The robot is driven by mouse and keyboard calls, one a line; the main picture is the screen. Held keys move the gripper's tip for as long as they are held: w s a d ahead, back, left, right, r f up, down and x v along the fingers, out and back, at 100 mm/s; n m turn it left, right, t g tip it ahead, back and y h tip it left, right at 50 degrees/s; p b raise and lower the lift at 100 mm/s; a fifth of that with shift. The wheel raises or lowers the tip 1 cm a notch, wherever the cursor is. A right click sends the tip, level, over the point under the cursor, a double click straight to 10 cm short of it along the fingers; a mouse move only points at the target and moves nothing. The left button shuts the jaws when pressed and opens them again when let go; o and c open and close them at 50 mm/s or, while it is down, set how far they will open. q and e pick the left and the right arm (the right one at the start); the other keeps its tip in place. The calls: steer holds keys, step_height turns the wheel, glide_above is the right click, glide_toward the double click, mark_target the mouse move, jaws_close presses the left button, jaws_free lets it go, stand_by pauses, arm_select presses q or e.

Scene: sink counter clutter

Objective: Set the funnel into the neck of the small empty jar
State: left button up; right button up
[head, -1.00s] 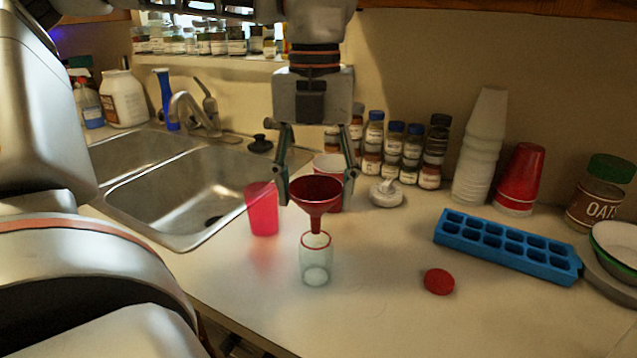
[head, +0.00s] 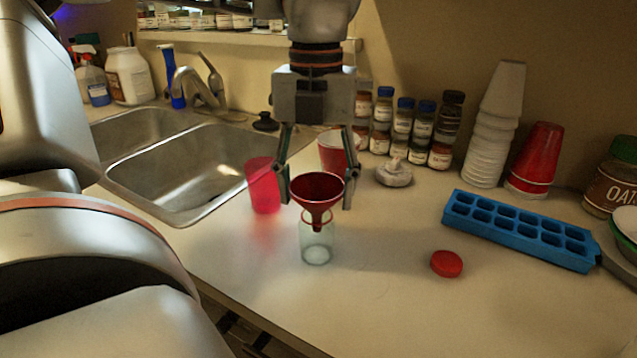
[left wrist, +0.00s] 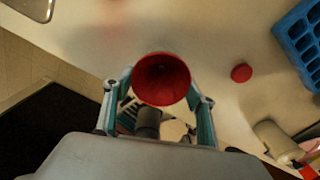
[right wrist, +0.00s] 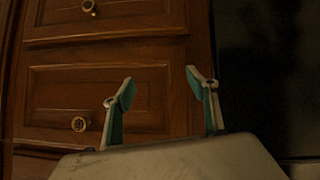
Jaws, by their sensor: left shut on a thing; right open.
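The red funnel (head: 317,189) is upright over the small clear jar (head: 316,245), which stands on the counter near its front edge. The funnel's spout reaches down at the jar's mouth and looks to be inside the neck; I cannot tell whether the cone rests on the rim. My left gripper (head: 317,200) points down and is shut on the funnel, one finger on each side of its cone. In the left wrist view, the funnel (left wrist: 161,79) sits between the fingers and hides the jar. My right gripper (right wrist: 160,90) is open and empty in front of wooden drawers.
A pink translucent cup (head: 263,186) stands left of the jar, a red cup (head: 333,152) behind it. A red lid (head: 446,263) and blue ice tray (head: 518,230) lie to the right. The sink (head: 190,170) is at left.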

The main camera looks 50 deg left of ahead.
arm_select(q)
steer(key=o, duration=0.9)
steer(key=shift+c, duration=0.2)
step_height(320, 180, up, 12)
steer(key=shift+w, duration=0.1)
stand_by(0.8)
